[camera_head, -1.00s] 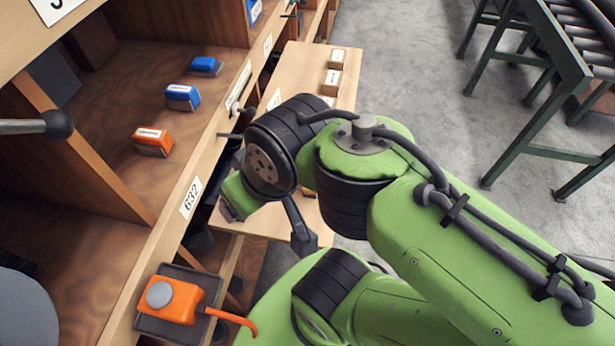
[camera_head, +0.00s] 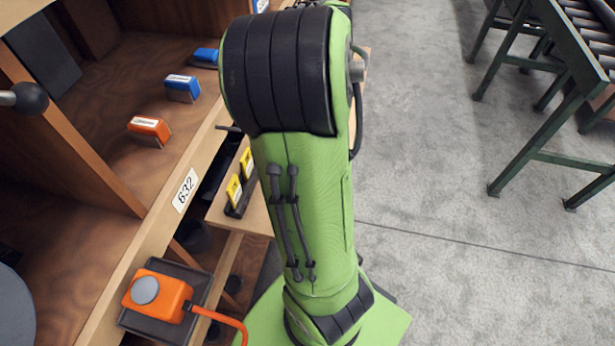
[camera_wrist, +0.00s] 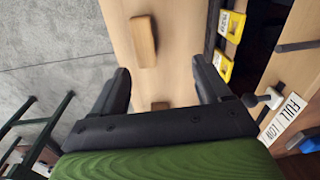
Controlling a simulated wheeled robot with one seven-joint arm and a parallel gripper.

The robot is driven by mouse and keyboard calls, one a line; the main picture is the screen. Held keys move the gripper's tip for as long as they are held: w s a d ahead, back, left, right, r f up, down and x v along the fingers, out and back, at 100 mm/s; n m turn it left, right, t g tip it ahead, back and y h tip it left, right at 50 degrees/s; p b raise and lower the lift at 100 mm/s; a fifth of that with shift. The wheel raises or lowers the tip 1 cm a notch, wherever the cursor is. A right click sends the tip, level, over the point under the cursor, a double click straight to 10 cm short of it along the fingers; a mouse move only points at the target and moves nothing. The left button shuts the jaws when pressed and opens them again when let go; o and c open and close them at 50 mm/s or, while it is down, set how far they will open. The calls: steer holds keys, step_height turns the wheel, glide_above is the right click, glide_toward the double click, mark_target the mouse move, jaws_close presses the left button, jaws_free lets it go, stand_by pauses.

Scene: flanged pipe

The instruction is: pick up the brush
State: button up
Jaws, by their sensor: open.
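A tan wooden block (camera_wrist: 144,42), which may be the brush, lies on the board beyond the fingertips. I cannot tell for sure which thing is the brush, as no bristles show. In the head view my arm hides the gripper and most of the board.
Blue (camera_head: 182,88) and orange (camera_head: 149,130) boxes sit on the shelf. Open floor lies right, before a green conveyor frame.

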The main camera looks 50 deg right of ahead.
steer(key=shift+m+g, duration=0.4)
steer(key=shift+m, duration=0.1)
steer(key=d+f+b, duration=0.1)
steer(key=f+b, duration=0.1)
steer(key=f, duration=0.3)
steer(key=d+f+b, duration=0.1)
steer(key=f+b, duration=0.1)
steer(key=f, duration=0.4)
steer(key=s+d+f+b, duration=0.1)
steer(key=f+b, duration=0.1)
steer(key=f, duration=0.4)
steer(key=shift+s+f, duration=0.1)
steer(key=shift+a, duration=0.1)
steer(key=shift+c, duration=0.2)
steer(key=c, duration=1.2)
step_height(320, 180, up, 10)
steer(key=p, duration=0.3)
steer(key=shift+p, duration=0.4)
steer(key=shift+c, duration=0.2)
steer(key=shift+r, duration=0.2)
